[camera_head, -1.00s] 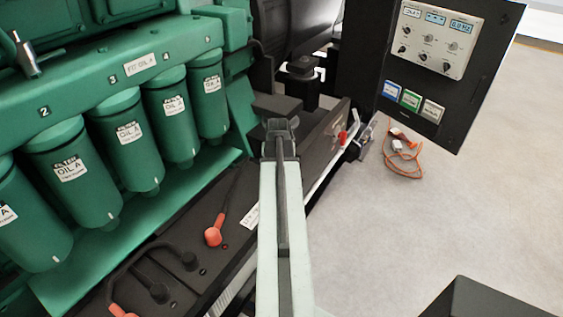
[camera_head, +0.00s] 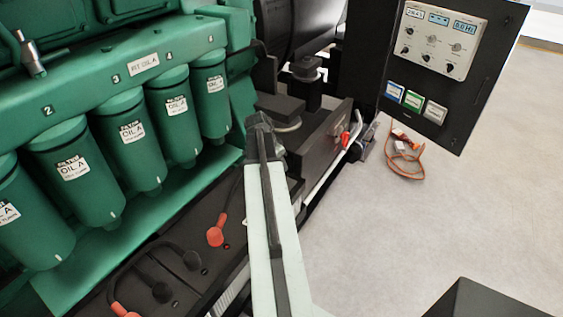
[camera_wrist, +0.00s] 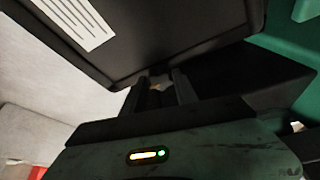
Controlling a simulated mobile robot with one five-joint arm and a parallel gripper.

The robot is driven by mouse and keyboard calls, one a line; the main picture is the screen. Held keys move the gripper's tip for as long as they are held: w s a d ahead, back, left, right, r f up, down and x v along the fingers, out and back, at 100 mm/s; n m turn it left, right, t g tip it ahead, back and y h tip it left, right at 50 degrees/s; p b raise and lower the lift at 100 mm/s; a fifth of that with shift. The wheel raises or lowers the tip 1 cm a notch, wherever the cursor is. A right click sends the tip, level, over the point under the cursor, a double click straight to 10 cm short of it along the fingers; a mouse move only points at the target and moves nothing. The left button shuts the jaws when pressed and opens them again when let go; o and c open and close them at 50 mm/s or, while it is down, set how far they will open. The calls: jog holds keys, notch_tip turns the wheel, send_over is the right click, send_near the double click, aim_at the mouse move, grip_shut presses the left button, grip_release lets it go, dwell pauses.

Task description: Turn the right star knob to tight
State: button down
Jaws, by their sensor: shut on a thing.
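My gripper (camera_head: 262,120) is at the end of my pale arm, low beside the green engine and in front of a dark pad. In the wrist view its two dark fingers (camera_wrist: 158,92) are shut at the lower edge of a dark box. A small tan patch shows between the fingers. The right star knob cannot be made out clearly in either view; my gripper and the dark shapes around it hide most of that spot.
Green oil filters (camera_head: 134,142) line the left. Red-capped cable ends (camera_head: 215,237) lie on the dark battery tray below. A control panel (camera_head: 437,40) stands upper right. An orange cable (camera_head: 407,165) lies on the floor, which is open at right.

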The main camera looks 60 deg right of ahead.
jog(key=shift+m, duration=0.4)
jog(key=c, duration=1.2)
grip_release()
jog(key=shift+c, duration=0.2)
jog(key=p+v, duration=0.7)
jog(key=shift+r, duration=0.3)
jog(key=shift+w+a, duration=0.1)
jog(key=shift+w, duration=0.05)
